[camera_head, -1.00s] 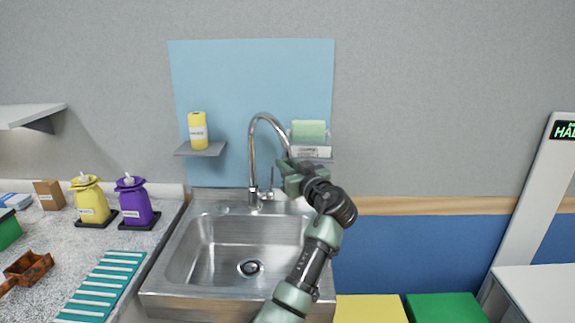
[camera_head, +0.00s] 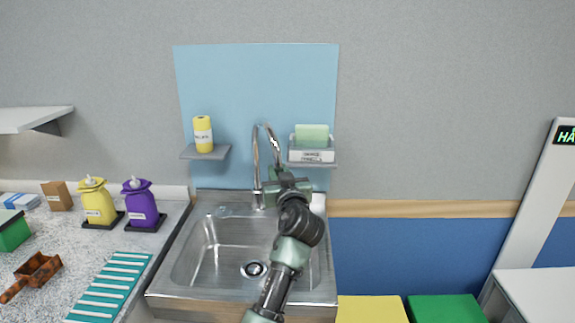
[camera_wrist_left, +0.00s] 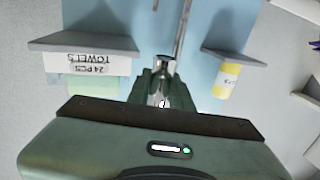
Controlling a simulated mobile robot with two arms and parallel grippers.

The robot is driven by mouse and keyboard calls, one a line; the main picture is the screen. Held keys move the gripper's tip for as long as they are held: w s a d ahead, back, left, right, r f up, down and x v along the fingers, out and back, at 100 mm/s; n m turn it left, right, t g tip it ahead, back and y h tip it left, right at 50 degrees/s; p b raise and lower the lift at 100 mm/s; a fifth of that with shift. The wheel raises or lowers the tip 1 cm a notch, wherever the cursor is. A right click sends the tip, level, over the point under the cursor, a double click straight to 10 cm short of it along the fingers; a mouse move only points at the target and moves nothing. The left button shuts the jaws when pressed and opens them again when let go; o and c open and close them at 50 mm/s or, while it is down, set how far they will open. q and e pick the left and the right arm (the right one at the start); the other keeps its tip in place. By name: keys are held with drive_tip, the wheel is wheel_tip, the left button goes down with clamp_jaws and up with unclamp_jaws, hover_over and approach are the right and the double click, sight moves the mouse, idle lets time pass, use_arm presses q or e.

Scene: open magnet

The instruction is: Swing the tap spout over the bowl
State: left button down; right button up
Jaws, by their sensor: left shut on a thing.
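The chrome tap spout (camera_head: 270,130) arches up from the back rim of the steel sink. Its free end comes down in front of the blue wall panel, to the right of the tap's base. My left gripper (camera_head: 279,174) is shut on this end; in the left wrist view the metal spout end (camera_wrist_left: 164,66) runs between the two fingers (camera_wrist_left: 163,93). The sink bowl (camera_head: 205,255) lies below, empty, with a dark drain (camera_head: 254,269). My left forearm hides part of the bowl's right side and the tap's lower right. My right gripper is in neither view.
A shelf at the right holds a towel box (camera_head: 312,154), close to my gripper. Yellow (camera_head: 98,204) and purple (camera_head: 140,206) dispensers stand left of the sink. Space above the bowl's left half is clear.

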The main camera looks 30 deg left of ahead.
use_arm(q)
drive_tip(key=s+a+m+t+h+p, duration=0.3)
drive_tip(key=s+a+h+p, duration=0.1)
drive_tip(key=s+a+p, duration=0.2)
drive_tip(key=shift+m+t+h, duration=0.3)
drive_tip(key=shift+m+h, duration=0.1)
drive_tip(key=shift+s+a, duration=0.15)
drive_tip(key=c, duration=1.3)
unclamp_jaws()
drive_tip(key=b+v, duration=0.1)
drive_tip(key=v, duration=0.6)
drive_tip(key=shift+s+d+b, duration=0.2)
drive_tip(key=shift+s+b, duration=0.15)
